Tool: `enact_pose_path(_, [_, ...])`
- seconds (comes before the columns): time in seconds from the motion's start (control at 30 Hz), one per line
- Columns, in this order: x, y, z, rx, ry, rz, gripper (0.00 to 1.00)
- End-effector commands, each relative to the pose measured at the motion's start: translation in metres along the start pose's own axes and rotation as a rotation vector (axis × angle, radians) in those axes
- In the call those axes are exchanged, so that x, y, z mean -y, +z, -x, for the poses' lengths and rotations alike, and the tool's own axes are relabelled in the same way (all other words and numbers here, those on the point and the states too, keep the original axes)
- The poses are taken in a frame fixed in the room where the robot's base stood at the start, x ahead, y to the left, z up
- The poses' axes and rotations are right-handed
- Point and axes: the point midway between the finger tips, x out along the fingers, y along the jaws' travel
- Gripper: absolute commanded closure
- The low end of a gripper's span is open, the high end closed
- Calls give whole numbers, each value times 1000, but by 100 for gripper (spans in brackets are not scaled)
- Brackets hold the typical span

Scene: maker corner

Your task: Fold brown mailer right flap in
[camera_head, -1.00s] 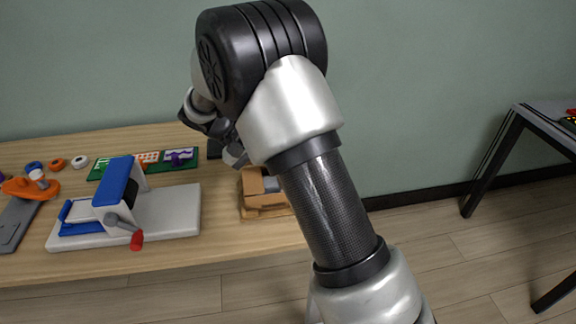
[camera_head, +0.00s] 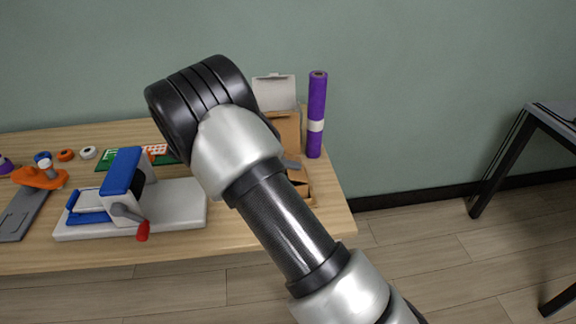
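The brown mailer (camera_head: 303,184) stands near the right end of the wooden table, partly hidden behind my arm. A tall brown panel (camera_head: 288,133) stands upright at its back. Its front and left side are covered by my arm, and I cannot clearly tell how its right flap lies. A small grey piece (camera_head: 291,163) shows at the mailer beside my arm; I cannot tell whether it is part of my gripper or something in the box. The rest of my gripper is hidden behind my arm.
A purple roll (camera_head: 317,115) with a white band stands upright just right of the mailer. A white box (camera_head: 273,92) is behind it. A white and blue device (camera_head: 130,205) with a red-tipped crank sits left. The table's front right corner is clear.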

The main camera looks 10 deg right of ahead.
Motion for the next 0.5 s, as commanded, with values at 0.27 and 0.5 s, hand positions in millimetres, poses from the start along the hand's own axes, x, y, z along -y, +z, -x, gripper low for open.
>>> enact_pose_path(0.27, [0,0,0,1,-1,0,89])
enact_pose_path(0.5, [0,0,0,1,-1,0,79])
